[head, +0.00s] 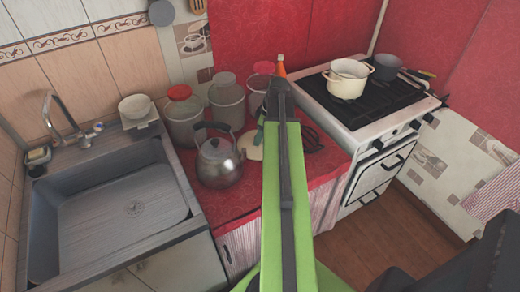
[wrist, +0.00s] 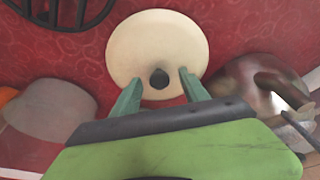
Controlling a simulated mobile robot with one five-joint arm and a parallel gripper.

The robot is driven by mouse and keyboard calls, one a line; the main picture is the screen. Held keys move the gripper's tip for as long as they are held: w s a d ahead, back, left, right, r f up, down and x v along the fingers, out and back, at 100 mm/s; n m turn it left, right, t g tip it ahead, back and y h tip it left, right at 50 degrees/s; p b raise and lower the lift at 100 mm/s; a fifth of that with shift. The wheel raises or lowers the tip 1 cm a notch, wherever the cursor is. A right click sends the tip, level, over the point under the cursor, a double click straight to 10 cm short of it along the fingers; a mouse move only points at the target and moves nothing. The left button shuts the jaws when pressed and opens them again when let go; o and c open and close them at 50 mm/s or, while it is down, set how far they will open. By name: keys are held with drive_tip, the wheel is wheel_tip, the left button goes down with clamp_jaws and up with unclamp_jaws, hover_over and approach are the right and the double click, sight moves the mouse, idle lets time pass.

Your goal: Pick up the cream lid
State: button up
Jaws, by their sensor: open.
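In the head view part of the lid (head: 249,146) shows left of my green arm, which hides the rest. My gripper (wrist: 158,82) is open, with its two green fingers on either side of the knob in the wrist view. The fingers overlap the lid's near half in the picture. I cannot tell whether they touch it. In the head view the fingers are mostly hidden behind my arm.
A steel kettle (head: 220,163) stands close left of the lid. Jars with red lids (head: 184,113) stand behind it. A black trivet (wrist: 62,8) lies on the other side. The stove (head: 366,105) with a cream pot (head: 347,78) is to the right, the sink (head: 122,212) to the left.

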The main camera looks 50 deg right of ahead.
drive_tip(key=shift+f, duration=0.15)
drive_tip(key=shift+c, duration=0.4)
clamp_jaws()
idle(0.9)
